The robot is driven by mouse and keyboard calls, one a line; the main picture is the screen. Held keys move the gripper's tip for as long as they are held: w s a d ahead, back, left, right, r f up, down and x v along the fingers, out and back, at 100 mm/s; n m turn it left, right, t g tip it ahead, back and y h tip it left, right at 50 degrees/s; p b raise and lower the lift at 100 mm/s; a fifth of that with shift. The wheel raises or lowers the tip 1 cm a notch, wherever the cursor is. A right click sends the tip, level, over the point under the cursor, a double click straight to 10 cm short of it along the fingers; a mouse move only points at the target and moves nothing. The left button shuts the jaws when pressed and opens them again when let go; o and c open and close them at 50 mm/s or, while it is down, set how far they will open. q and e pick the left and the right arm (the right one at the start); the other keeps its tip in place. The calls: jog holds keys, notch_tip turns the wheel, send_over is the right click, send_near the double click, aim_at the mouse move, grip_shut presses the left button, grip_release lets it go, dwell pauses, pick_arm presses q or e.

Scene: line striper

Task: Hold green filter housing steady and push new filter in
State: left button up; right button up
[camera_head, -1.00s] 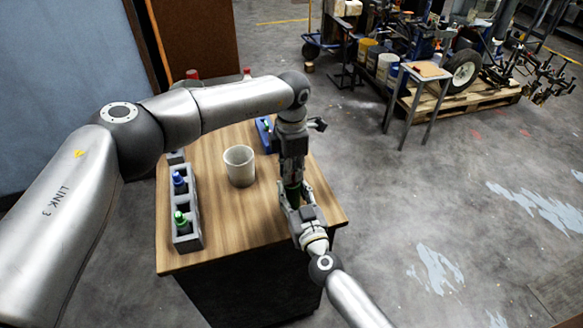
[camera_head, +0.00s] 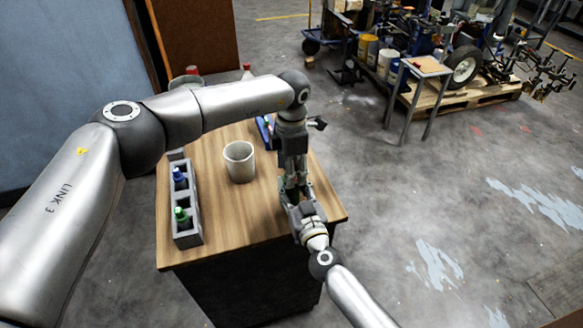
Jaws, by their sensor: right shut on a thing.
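My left arm reaches across the table, and my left gripper (camera_head: 293,178) points straight down above my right gripper. Its fingertips meet the top of the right gripper's jaws, and I cannot tell how far they are open. My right gripper (camera_head: 291,194) comes in from the lower right, over the table's right part, and is shut on the green filter housing. The housing is almost wholly hidden by the two grippers. The new filter cannot be made out between them.
A grey holder (camera_head: 188,232) on the wooden table (camera_head: 222,215) carries a blue-capped bottle (camera_head: 180,177) and a green-capped bottle (camera_head: 181,215). A white cup (camera_head: 239,162) stands in the middle. A blue item (camera_head: 264,131) lies behind the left wrist. The table's front is clear.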

pick_arm(q)
jog(key=shift+r, duration=3.55)
pick_arm(e)
jog(key=o, duration=1.3)
jog(key=shift+o, duration=0.2)
jog(key=shift+s, duration=0.1)
